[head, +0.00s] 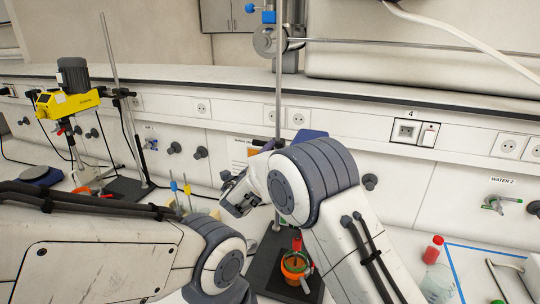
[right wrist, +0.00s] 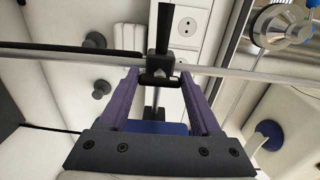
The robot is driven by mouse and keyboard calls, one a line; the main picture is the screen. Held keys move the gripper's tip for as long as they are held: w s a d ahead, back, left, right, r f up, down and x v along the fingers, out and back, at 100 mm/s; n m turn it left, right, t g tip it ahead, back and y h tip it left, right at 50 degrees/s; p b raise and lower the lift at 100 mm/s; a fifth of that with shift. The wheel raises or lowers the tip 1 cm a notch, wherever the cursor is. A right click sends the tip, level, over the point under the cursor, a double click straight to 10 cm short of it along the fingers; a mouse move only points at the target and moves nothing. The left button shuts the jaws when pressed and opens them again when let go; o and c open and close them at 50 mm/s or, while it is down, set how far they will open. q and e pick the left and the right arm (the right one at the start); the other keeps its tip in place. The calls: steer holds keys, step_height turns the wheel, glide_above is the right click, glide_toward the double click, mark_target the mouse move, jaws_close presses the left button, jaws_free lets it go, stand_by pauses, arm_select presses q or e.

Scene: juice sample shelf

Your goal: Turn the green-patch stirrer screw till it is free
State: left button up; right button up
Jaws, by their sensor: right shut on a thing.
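In the right wrist view, a black clamp (right wrist: 160,64) sits on a metal rod that crosses the picture. My right gripper (right wrist: 160,82) has its purple fingers on either side of a small dark screw handle (right wrist: 157,82) at this clamp and is shut on it. I see no green patch on it from here. In the head view, the upright stand rod (head: 279,90) rises behind my right arm, which hides the grasp. My left arm comes in from the left, low in the picture; its gripper is not in view.
An orange pot (head: 296,266) stands on the dark stand base (head: 262,262). A yellow stirrer motor (head: 68,100) is on another stand at the left. A silver clamp (head: 266,40) sits high on the rod. A red-capped bottle (head: 433,250) stands at the right.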

steer(key=o, duration=1.4)
steer(key=b+v, duration=0.4)
steer(key=v, duration=0.6)
steer(key=shift+s, duration=0.3)
